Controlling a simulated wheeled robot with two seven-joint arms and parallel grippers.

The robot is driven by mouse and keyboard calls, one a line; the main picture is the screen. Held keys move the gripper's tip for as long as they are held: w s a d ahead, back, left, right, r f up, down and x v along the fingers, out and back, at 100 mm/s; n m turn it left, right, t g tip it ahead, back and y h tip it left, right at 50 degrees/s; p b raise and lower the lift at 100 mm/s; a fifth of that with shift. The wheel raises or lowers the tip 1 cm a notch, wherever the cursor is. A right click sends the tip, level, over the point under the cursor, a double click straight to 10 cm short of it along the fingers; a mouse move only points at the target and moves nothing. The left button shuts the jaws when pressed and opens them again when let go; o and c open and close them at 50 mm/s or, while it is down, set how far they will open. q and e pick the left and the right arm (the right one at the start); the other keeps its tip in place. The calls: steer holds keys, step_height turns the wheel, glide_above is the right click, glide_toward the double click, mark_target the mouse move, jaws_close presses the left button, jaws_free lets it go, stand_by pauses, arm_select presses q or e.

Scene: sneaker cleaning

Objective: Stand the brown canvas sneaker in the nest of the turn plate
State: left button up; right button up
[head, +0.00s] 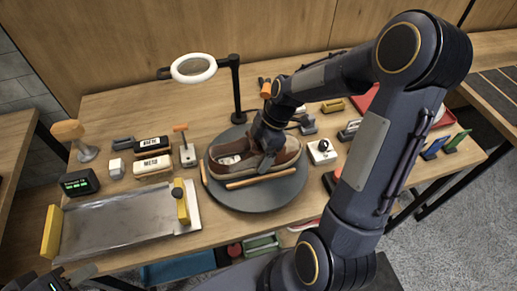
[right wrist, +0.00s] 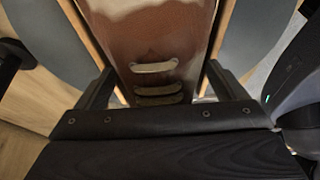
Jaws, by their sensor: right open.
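The brown canvas sneaker (head: 284,155) sits upright on the round dark grey turn plate (head: 285,200). Wooden strips of the nest (head: 262,180) run along its sides; in the right wrist view a strip (right wrist: 226,25) shows on each side of the sneaker (right wrist: 150,40). My right gripper (head: 265,148) is over the sneaker's middle and hides part of it. In the right wrist view its open fingers (right wrist: 160,72) straddle the laced upper, with contact unclear. My left gripper (head: 62,279) is only partly in view at the bottom left corner; its jaws cannot be made out.
A metal tray (head: 120,222) with yellow ends lies left of the plate. Brushes and blocks (head: 153,165) stand behind it. A ring lamp (head: 193,68) rises behind the plate. A red tray (head: 365,100) is at the back right. My right arm covers much of the right side.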

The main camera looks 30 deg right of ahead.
steer(key=shift+r, duration=0.4)
steer(key=w+v, duration=0.1)
steer(key=v, duration=1)
steer(key=s+a+r+m+t, duration=0.1)
steer(key=s+a+m, duration=0.3)
steer(key=s+m, duration=0.4)
steer(key=s+a+m+t, duration=0.4)
steer(key=s+m, duration=0.5)
steer(key=shift+s+a+r+h, duration=0.2)
steer(key=shift+r+h, duration=0.1)
steer(key=shift+r, duration=0.1)
